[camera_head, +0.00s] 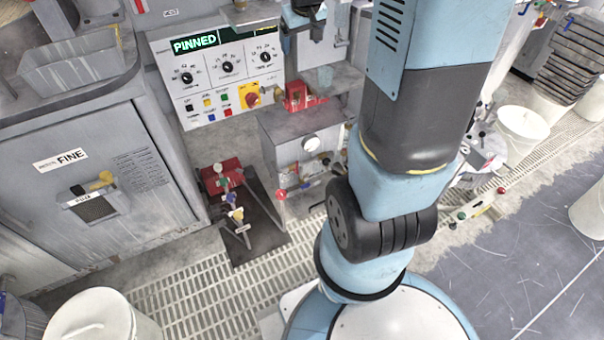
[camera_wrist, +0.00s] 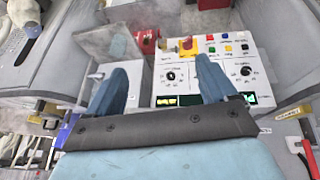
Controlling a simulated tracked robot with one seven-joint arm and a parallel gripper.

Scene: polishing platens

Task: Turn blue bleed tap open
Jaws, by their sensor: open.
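A small blue handle, which looks like the blue bleed tap (camera_head: 231,197), shows in the head view. It is on a low stand of small valves, between a red block (camera_head: 222,174) and a yellow fitting (camera_head: 238,214). Its exact turn is too small to tell. My gripper (camera_wrist: 160,88) shows in the wrist view with its two blue fingers wide apart and nothing between them. The control panel lies beyond the fingers. A blue part (camera_wrist: 67,130) shows left of the fingers; I cannot tell whether it is the tap.
The control panel (camera_head: 210,98) reads PINNED and carries dials, buttons and a red knob on yellow (camera_head: 250,96). A grey cabinet labelled FINE (camera_head: 85,190) stands left. A grey box (camera_head: 300,140) stands right of the valves. White buckets (camera_head: 100,318) and floor grating (camera_head: 190,295) lie nearby.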

